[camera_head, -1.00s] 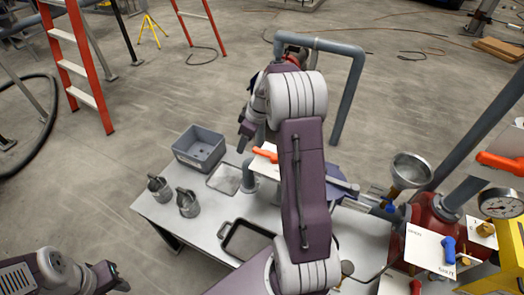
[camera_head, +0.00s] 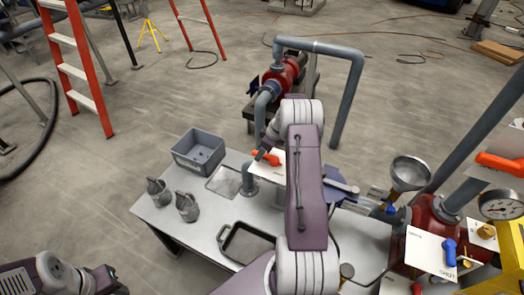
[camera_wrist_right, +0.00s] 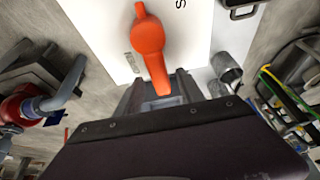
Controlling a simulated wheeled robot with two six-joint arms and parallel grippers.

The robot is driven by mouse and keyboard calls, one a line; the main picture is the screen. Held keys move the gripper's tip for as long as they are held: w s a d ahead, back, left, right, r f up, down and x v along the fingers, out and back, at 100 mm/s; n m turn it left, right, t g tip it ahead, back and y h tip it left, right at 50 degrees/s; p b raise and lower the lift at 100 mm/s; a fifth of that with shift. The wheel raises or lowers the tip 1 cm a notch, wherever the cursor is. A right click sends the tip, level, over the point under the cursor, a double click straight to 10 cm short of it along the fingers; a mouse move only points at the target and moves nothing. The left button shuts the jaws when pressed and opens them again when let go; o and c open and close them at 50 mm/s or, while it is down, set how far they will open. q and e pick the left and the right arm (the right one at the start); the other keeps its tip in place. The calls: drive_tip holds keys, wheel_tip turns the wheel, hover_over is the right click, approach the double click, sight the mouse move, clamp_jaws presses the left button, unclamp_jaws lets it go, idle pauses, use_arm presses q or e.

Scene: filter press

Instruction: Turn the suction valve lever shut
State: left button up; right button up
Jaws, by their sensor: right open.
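The orange valve lever (camera_head: 266,156) stands on a white plate (camera_head: 270,172) at the back of the bench, partly hidden by my right arm. In the right wrist view, the lever (camera_wrist_right: 149,38) points toward my gripper over its white plate (camera_wrist_right: 95,25), where only part of the lettering shows. My right gripper (camera_wrist_right: 157,92) is open, with the lever's narrow end between its fingers. I cannot tell whether either finger touches it. In the head view my right gripper (camera_head: 265,147) is small and partly covered. My left gripper (camera_head: 112,283) is at the lower left, away from the lever; its jaw opening is unclear.
A grey bin (camera_head: 199,151), metal cups (camera_head: 187,206) and a dark tray (camera_head: 243,244) are on the bench (camera_head: 165,222). A red pump (camera_head: 290,74) and grey pipe (camera_head: 347,95) stand behind. Another orange handle (camera_head: 497,163), a funnel (camera_head: 410,172) and a gauge (camera_head: 499,205) are at the right.

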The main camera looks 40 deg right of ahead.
clamp_jaws()
idle(1.4)
